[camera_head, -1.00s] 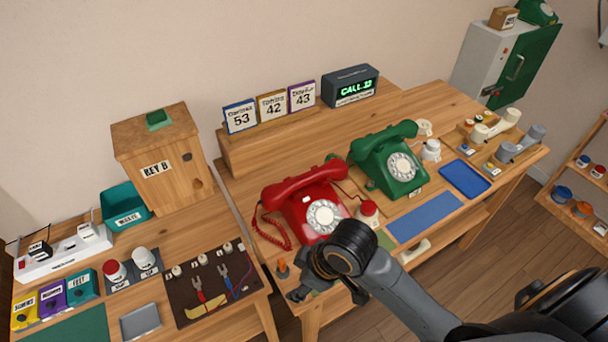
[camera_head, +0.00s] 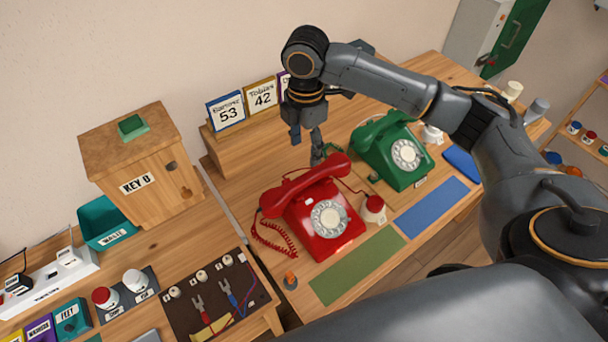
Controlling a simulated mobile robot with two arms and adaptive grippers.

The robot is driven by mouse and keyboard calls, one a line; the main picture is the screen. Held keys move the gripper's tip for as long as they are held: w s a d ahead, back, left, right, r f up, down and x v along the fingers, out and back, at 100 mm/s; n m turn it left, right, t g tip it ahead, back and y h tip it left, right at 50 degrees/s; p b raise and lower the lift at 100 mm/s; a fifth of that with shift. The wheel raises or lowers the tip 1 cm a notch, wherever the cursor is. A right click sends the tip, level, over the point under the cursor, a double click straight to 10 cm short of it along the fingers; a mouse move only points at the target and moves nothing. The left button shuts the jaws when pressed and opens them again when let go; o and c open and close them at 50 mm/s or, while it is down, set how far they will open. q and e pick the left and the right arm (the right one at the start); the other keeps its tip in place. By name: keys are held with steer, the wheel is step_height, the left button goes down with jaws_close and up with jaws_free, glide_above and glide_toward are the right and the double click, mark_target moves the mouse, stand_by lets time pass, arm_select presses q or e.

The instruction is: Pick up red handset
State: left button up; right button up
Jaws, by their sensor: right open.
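The red phone (camera_head: 322,222) stands on the wooden desk, with its red handset (camera_head: 304,184) lying across the cradle on top. A coiled red cord hangs from the handset's left end. My right gripper (camera_head: 306,146) is open and empty, pointing down just behind the handset. One finger comes close to the handset's right half in the picture; I cannot tell whether it touches. My left gripper is out of view.
A green phone (camera_head: 395,156) stands right of the red one. A red-topped pot (camera_head: 373,208) stands between them. Number cards (camera_head: 228,110) stand on a ledge behind. Green (camera_head: 356,264) and blue (camera_head: 432,207) mats lie in front. A wooden key box (camera_head: 143,170) stands at left.

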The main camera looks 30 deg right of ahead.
mark_target(308, 177)
step_height(308, 177, down, 7)
steer(key=shift+f+p, duration=0.15)
steer(key=shift+p, duration=0.3)
steer(key=shift+f, duration=0.5)
steer(key=f, duration=0.1)
steer(key=f+p, duration=0.1)
steer(key=f, duration=0.2)
steer(key=shift+d+f+p, duration=0.2)
steer(key=shift+d+p, duration=0.15)
steer(key=shift+p, duration=0.05)
steer(key=shift+f, duration=0.25)
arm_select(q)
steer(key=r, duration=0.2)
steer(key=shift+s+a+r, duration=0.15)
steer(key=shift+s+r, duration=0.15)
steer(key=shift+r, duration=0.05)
arm_select(e)
jaws_close()
